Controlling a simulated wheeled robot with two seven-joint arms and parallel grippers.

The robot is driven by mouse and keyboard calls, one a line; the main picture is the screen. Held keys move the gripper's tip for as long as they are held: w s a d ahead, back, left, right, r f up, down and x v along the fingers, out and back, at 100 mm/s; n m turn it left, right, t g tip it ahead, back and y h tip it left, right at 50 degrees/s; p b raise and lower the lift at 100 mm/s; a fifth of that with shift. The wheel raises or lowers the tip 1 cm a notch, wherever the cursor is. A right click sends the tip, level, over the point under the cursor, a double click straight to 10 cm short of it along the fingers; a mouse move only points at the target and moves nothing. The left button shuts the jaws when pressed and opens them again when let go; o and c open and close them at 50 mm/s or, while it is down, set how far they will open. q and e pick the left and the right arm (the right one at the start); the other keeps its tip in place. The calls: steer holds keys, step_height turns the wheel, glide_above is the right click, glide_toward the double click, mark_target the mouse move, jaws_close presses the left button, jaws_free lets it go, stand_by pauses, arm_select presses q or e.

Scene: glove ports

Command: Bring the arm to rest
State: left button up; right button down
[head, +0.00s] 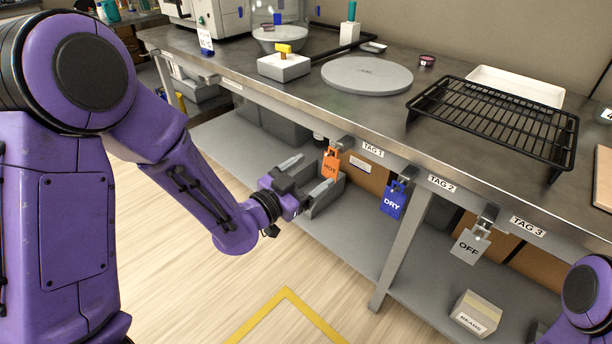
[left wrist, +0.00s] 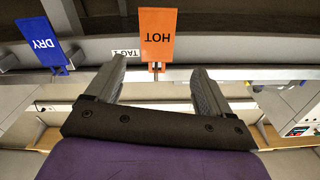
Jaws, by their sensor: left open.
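My left gripper (head: 306,177) is open in front of the bench edge, with nothing between its fingers. The orange HOT tag (head: 330,165) hangs under the TAG 1 label, just beyond the gripper. In the left wrist view the gripper (left wrist: 158,88) shows two spread fingers, and the HOT tag (left wrist: 157,35) appears upside down past the gap between them, apart from them as far as I can tell. The blue DRY tag (head: 394,200) hangs to the right of it. The grey OFF tag (head: 468,246) hangs near TAG 3. Of my right arm only a purple link shows at the lower right.
The bench top holds a black wire rack (head: 497,118), a round grey plate (head: 367,75), a white tray (head: 515,86) and a grey block with a yellow handle (head: 284,66). A BEADS box (head: 476,313) sits on the lower shelf.

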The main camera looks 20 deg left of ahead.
arm_select(q)
steer(key=s+a+f+n+g+y, duration=0.3)
steer(key=s+f+n, duration=0.1)
steer(key=f, duration=0.3)
steer(key=s+a+f+n+g+y, duration=0.2)
steer(key=s+a+f+n, duration=0.15)
steer(key=f, duration=0.45)
steer(key=s+a+f+n+g+y, duration=0.2)
steer(key=s+f+n+g+y, duration=0.1)
steer(key=f+n, duration=0.3)
steer(key=s+a+f+g+y, duration=0.1)
steer(key=s+f+g, duration=0.2)
steer(key=s+f, duration=0.55)
steer(key=s+a+f+g+y, duration=0.1)
steer(key=s+f+g, duration=0.35)
steer(key=s, duration=0.75)
step_height(320, 180, up, 19)
steer(key=t+p, duration=0.1)
steer(key=p, duration=1.9)
steer(key=shift+w+r, duration=0.2)
steer(key=shift+w, duration=0.05)
steer(key=shift+t, duration=0.25)
